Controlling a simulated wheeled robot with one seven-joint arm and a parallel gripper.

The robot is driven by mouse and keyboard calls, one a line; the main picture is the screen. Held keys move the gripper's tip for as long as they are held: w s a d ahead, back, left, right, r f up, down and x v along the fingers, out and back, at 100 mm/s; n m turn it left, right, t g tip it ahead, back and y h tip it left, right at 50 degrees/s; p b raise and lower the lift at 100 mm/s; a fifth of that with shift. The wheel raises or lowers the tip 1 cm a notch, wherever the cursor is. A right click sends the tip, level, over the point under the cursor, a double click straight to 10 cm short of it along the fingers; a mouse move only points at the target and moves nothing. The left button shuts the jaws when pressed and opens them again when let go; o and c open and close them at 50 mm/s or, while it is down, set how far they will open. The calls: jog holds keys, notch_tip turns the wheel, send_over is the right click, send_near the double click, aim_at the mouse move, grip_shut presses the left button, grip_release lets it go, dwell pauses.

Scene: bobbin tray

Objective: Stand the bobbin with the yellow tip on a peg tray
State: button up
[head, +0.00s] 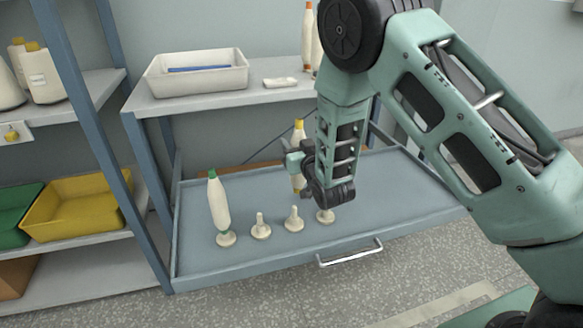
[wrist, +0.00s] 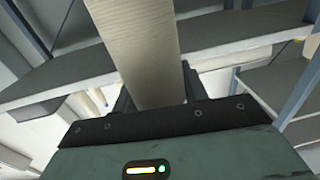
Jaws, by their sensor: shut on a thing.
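The bobbin with the yellow tip (head: 299,132) is upright, partly hidden behind my gripper (head: 298,160). My gripper is shut around its middle. In the wrist view the pale shaft of this bobbin (wrist: 140,50) rises between the fingers. The peg tray (head: 200,265) is a pulled-out blue-grey drawer with a row of cream pegs. The left peg carries a green-tipped bobbin (head: 217,200). Two bare pegs stand beside it, a left one (head: 261,228) and a middle one (head: 294,222). The right peg (head: 325,216) is partly hidden by my gripper. I cannot tell how high the held bobbin's foot is above the tray.
A shelf above the tray holds a white bin (head: 197,78) and a small white item (head: 281,82). Orange-marked bobbins (head: 308,40) stand at its back right. A blue rack post (head: 90,120) rises at left, with a yellow bin (head: 88,203) beyond. The tray has a front handle (head: 350,254).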

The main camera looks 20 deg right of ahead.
jog(key=shift+w+a+f+b, duration=0.15)
jog(key=shift+f+b, duration=0.3)
jog(key=shift+f, duration=0.4)
jog(key=shift+a+f+b, duration=0.15)
jog(key=shift+f+b, duration=0.3)
jog(key=shift+f, duration=0.45)
jog(key=shift+w+a+f+b, duration=0.15)
jog(key=shift+f+b, duration=0.3)
jog(key=shift+f, duration=0.4)
jog(key=shift+s+f, duration=0.1)
jog(key=shift+f, duration=0.1)
jog(key=shift+f+b, duration=2.35)
jog(key=shift+f, duration=0.25)
jog(key=o, duration=1.1)
jog(key=s+d, duration=0.1)
jog(key=s, duration=1.6)
jog(key=shift+s+d, duration=0.2)
jog(key=shift+d, duration=0.1)
